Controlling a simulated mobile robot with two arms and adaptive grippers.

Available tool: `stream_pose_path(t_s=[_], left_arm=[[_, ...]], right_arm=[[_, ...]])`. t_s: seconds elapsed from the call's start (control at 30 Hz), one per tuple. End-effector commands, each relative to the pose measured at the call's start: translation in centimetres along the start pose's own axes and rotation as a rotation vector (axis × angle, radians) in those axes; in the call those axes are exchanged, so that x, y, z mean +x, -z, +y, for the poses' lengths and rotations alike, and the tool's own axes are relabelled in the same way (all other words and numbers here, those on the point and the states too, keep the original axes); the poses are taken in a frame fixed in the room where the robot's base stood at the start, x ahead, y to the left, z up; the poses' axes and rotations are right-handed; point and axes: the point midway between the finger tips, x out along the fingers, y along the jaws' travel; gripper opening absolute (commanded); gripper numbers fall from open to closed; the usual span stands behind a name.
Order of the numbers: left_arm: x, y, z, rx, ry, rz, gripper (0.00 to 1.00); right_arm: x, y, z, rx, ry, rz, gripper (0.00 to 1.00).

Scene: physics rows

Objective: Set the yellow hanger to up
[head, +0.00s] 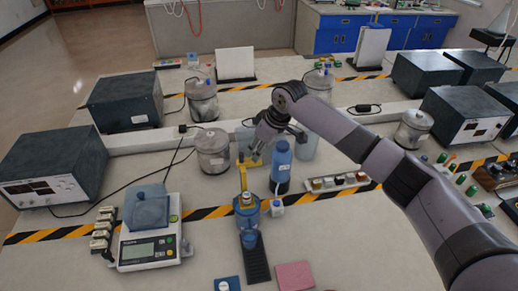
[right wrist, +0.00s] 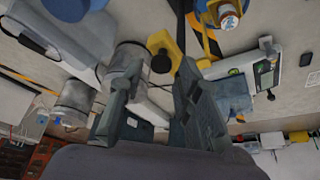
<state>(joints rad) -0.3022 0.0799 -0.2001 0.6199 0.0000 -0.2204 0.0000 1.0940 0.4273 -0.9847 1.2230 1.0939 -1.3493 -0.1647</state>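The yellow hanger (head: 243,176) stands in the middle of the bench in the head view, above a round blue-and-yellow base part. In the right wrist view a yellow part (right wrist: 163,47) with a dark knob shows just beyond the fingertips. My right gripper (head: 272,143) hangs over the bench beside the top of the hanger, left of and above the blue bottle. In the right wrist view its fingers (right wrist: 160,78) are apart with nothing clearly between them. I cannot tell whether a finger touches the hanger. My left gripper is not in view.
A blue bottle (head: 281,166) stands close right of the hanger. A metal can (head: 212,152) stands to its left. A scale (head: 150,242) is at the front left. A row of small jars (head: 338,182) lies to the right. A pink pad (head: 295,276) lies in front.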

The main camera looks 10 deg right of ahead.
Motion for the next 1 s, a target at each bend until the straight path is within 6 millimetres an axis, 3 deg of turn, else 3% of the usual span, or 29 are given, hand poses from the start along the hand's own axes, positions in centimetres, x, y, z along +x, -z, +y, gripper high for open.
stream_pose_path(t_s=[0.47, 1.0], left_arm=[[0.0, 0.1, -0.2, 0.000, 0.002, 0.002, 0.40], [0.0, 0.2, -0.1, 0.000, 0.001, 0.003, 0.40]], right_arm=[[-0.5, -0.2, 0.0, 0.001, 0.001, -0.004, 0.39], [-10.4, -0.1, 0.1, 0.000, 0.001, -0.003, 0.39]])
